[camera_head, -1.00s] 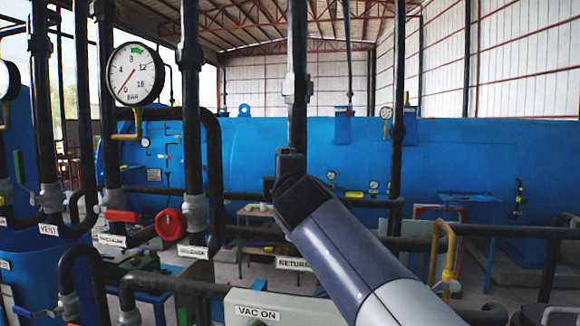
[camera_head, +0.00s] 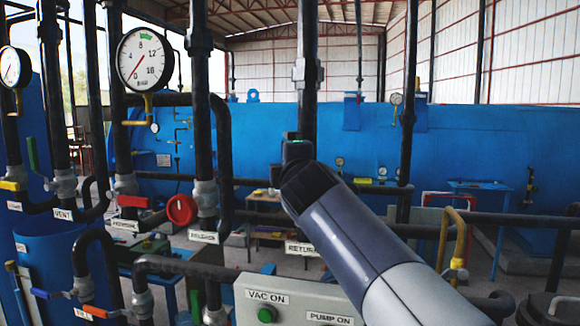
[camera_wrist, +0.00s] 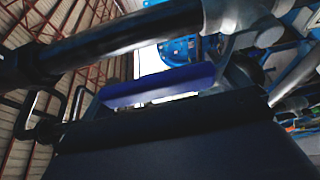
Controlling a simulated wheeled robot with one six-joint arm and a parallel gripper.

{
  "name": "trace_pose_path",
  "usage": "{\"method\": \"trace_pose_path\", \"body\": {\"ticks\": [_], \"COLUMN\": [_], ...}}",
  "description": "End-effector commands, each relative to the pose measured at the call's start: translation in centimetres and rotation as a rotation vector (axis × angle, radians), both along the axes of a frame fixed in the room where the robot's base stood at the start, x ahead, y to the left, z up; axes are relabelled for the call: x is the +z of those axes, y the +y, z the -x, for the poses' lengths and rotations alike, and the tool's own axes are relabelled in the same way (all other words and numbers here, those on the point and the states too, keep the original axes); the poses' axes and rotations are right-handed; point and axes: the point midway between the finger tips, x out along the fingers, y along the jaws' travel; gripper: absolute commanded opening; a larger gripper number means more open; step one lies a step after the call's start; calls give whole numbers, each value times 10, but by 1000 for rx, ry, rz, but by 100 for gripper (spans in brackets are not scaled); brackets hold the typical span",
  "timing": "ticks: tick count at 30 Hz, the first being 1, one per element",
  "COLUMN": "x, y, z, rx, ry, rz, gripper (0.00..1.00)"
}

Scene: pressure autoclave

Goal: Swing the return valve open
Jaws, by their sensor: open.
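The "RETURN" label (camera_head: 300,248) hangs low on a dark vertical pipe (camera_head: 307,110) in the head view. My forearm and wrist cover the pipe just above the label, so the return valve's body and handle are hidden there. My gripper (camera_head: 297,150) is in front of this pipe, seen from behind, with its fingers mostly hidden. In the wrist view, a blue-purple lever (camera_wrist: 160,85) lies just beyond the dark gripper edge, close to a dark pipe with a grey fitting (camera_wrist: 235,14). I cannot tell whether the gripper touches it. The gripper is open.
A red round handwheel (camera_head: 181,210) and a red lever (camera_head: 133,201) sit on pipes to the left. A large gauge (camera_head: 145,59) hangs above them. A control box (camera_head: 290,303) stands below my arm. A yellow bent pipe (camera_head: 455,245) is to the right.

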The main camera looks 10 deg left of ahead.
Motion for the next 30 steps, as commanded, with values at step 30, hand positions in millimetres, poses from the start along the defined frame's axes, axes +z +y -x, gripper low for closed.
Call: {"method": "trace_pose_path", "body": {"ticks": [30], "x": [0], "y": [-40], "z": [99], "rx": [2], "ry": [0], "rz": [2], "gripper": [95]}}
